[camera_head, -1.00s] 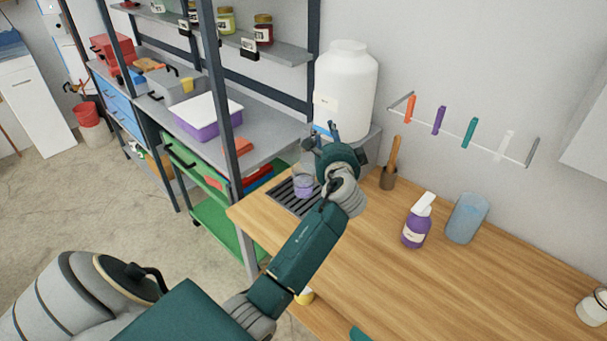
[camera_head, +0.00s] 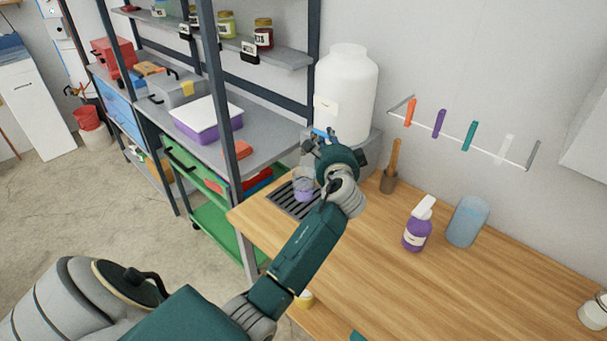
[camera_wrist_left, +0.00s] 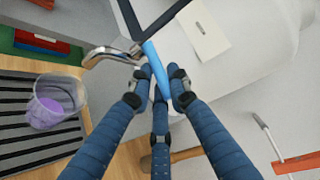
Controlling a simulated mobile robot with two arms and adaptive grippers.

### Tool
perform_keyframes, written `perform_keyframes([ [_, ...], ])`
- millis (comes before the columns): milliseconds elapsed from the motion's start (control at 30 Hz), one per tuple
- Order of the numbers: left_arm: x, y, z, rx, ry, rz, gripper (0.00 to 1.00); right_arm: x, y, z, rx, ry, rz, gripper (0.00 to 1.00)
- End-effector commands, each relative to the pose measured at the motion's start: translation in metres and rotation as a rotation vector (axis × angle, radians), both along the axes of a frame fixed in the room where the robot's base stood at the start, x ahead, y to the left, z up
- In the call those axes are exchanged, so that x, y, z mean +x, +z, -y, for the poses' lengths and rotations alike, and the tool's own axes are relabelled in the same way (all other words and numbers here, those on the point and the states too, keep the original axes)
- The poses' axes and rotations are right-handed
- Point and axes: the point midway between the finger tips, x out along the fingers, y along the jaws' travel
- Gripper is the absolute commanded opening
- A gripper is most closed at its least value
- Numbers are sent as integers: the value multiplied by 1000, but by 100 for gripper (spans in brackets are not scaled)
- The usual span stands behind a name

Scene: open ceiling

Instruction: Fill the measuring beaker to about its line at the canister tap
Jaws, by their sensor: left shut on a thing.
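The measuring beaker (camera_head: 303,186) is clear and stands upright on the drip grate (camera_head: 286,200), with purple liquid in its lower part. It also shows at the left of the left wrist view (camera_wrist_left: 52,104). The white canister (camera_head: 345,88) stands behind, at the back of the bench. Its metal tap (camera_wrist_left: 106,56) has a blue lever (camera_wrist_left: 156,64). My left gripper (camera_head: 322,137) is shut on the lever, its fingers around it in the left wrist view (camera_wrist_left: 158,82). I cannot make out the beaker's line or any stream. My right gripper is out of view.
A purple spray bottle (camera_head: 417,226) and a translucent blue container (camera_head: 466,220) stand right of my arm. A rail with coloured clips (camera_head: 465,132) hangs above. The bench (camera_head: 440,295) is clear in front.

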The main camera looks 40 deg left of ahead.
Motion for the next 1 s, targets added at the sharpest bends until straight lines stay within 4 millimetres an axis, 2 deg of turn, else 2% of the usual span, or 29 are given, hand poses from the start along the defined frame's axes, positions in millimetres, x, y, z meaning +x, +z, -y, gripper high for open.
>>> perform_keyframes([
  [700, -10, 2, -3, 5, -168, -4, 0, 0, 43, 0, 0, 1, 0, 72],
  [1000, -11, -1, -2, 3, -192, -3, 0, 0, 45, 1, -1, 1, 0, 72],
])
